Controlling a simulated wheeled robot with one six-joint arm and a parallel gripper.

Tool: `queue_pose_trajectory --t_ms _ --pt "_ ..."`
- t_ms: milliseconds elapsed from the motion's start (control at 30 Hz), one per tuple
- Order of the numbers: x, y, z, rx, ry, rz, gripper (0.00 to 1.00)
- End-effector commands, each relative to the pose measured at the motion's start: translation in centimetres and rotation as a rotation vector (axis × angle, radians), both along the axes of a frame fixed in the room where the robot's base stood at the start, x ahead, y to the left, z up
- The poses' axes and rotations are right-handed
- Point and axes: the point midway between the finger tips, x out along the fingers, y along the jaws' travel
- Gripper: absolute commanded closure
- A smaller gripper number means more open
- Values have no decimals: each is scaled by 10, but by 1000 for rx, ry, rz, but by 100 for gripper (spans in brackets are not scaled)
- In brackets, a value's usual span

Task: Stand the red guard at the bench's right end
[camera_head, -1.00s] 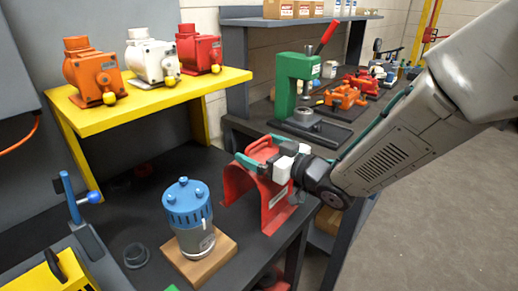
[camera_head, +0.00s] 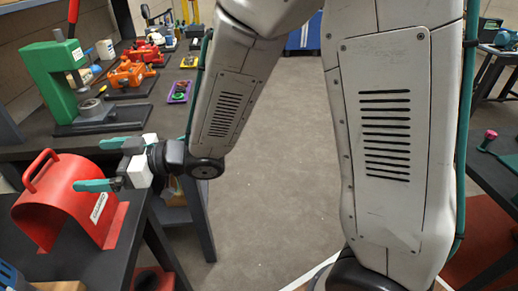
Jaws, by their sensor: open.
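The red guard (camera_head: 62,205), an arched shell with a loop handle (camera_head: 38,168) on top and a white label on its side, stands upright on the dark bench (camera_head: 85,268) near its right end. My gripper (camera_head: 90,165) is open and empty, its two green fingers pointing left. It is to the right of the handle. The lower finger passes in front of the guard's upper right side in the picture; I cannot tell whether it touches. Part of the guard's back edge is hidden.
A green press (camera_head: 60,85) and several orange and red motors (camera_head: 130,73) stand on the bench behind. A bit of the blue motor (camera_head: 10,278) and its wooden block (camera_head: 60,286) shows at the bottom left. The grey floor (camera_head: 275,160) to the right is clear.

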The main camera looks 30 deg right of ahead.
Motion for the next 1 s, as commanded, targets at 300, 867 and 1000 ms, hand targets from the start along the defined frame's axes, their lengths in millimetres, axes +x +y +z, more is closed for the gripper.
queue_pose_trajectory --t_ms 300,867,1000 --pt "57 -124 21 -365 92 -503 0" --pt "-154 -333 36 -787 1036 -1022 0" --pt "-204 -331 39 -809 1197 -980 0"
